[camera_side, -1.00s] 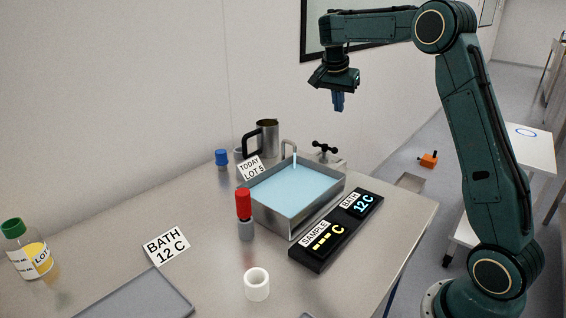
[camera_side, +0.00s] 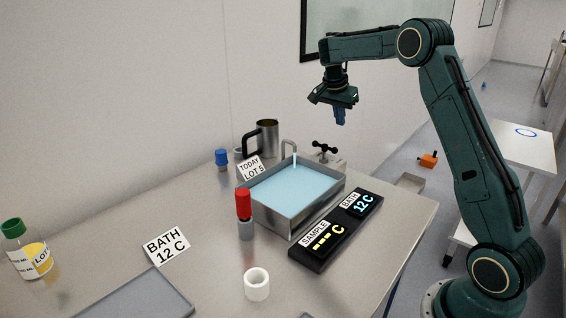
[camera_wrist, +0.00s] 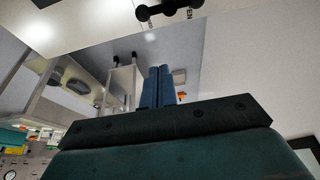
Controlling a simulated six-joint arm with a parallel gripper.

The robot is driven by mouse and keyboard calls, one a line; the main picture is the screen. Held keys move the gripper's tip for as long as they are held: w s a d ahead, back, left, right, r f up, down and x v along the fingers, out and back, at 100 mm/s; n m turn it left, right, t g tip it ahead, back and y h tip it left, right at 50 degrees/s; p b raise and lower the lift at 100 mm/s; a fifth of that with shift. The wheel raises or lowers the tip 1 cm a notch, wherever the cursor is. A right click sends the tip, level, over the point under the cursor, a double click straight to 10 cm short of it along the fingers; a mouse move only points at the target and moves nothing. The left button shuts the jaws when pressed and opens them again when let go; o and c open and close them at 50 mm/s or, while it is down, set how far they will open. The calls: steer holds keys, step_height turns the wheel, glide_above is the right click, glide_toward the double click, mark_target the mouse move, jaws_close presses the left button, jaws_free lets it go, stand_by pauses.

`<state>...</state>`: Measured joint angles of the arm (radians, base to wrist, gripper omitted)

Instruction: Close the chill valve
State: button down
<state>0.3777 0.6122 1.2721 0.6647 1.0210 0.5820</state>
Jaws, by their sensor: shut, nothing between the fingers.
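The chill valve (camera_side: 324,149) has a black handle with rounded ends on a metal fitting at the back right corner of the water bath (camera_side: 318,215). A black handle (camera_wrist: 168,10) also shows at the top edge of the wrist view, with part of a label behind it. My gripper (camera_side: 340,121) points down in the air above the valve and slightly to its right, clear of it. Its blue fingers are together and hold nothing; they show in the wrist view (camera_wrist: 157,72). A thin spout (camera_side: 289,149) runs water into the bath.
A display box (camera_side: 325,237) reads bath 12 C. A metal jug (camera_side: 266,136) stands behind the bath, and a red-topped probe (camera_side: 244,215) stands at its front left. Air around the gripper is free.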

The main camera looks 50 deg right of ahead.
mark_target(324, 151)
steer(key=x, duration=0.6)
steer(key=shift+f, duration=0.35)
steer(key=shift+a+f, duration=0.15)
steer(key=shift+a, duration=0.9)
steer(key=shift+a+f, duration=0.2)
steer(key=shift+a, duration=0.7)
steer(key=shift+a+m+g, duration=0.2)
steer(key=shift+m+g, duration=0.1)
steer(key=shift+m, duration=0.6)
steer(key=shift+s+a+m+g, duration=0.1)
steer(key=shift+a+m+g, duration=0.1)
steer(key=shift+m, duration=0.4)
steer(key=shift+a+m+g, duration=0.15)
steer(key=shift+m+g, duration=0.05)
steer(key=shift+m, duration=0.4)
steer(key=m, duration=0.1)
steer(key=a+m+g, duration=0.1)
steer(key=m, duration=0.1)
steer(key=shift+m+y, duration=0.3)
steer(key=shift+y, duration=0.1)
steer(key=shift+w+a, duration=0.25)
steer(key=shift+a, duration=0.25)
steer(key=shift+w+a, duration=0.3)
steer(key=shift+w, duration=0.05)
steer(key=shift+w+a, duration=0.25)
steer(key=shift+w, duration=0.1)
